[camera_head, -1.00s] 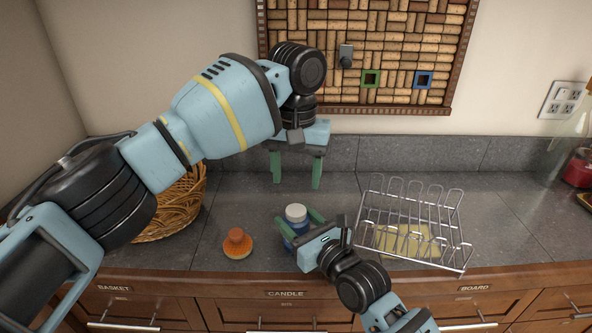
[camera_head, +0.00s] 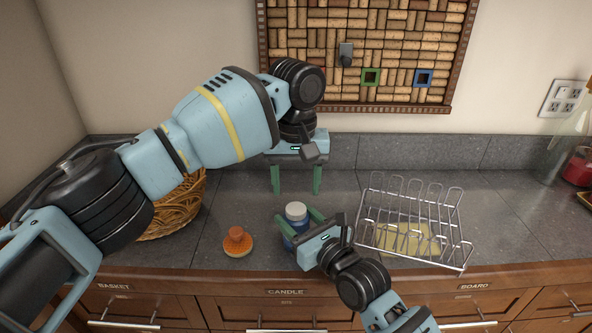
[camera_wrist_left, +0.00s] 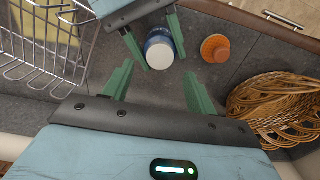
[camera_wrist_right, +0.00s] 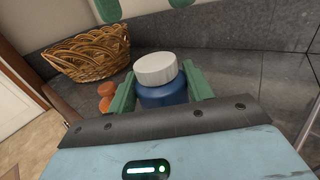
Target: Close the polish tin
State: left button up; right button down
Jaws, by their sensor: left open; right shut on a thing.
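A blue jar with a white lid (camera_head: 296,210) stands near the counter's front edge; it is the only tin-like container I see. In the right wrist view the white lid (camera_wrist_right: 155,68) sits on top of the blue body (camera_wrist_right: 162,93); I cannot tell how tight it is. My right gripper (camera_head: 299,223) is shut on the blue body, one green finger on each side. My left gripper (camera_head: 296,180) is open and empty, fingers down, behind the jar and apart from it. The left wrist view shows the jar (camera_wrist_left: 160,50) beyond my left fingers (camera_wrist_left: 156,78).
An orange-topped brush-like item (camera_head: 237,241) lies left of the jar. A wicker basket (camera_head: 178,212) stands farther left. A wire rack (camera_head: 412,222) with a yellowish board (camera_head: 405,240) stands right. A cork board (camera_head: 365,50) hangs behind. Counter behind the jar is clear.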

aim_at(296, 208)
pick_arm(q)
jog(key=shift+f, duration=2.6)
jog(key=c, duration=1)
jog(key=shift+c, duration=0.2)
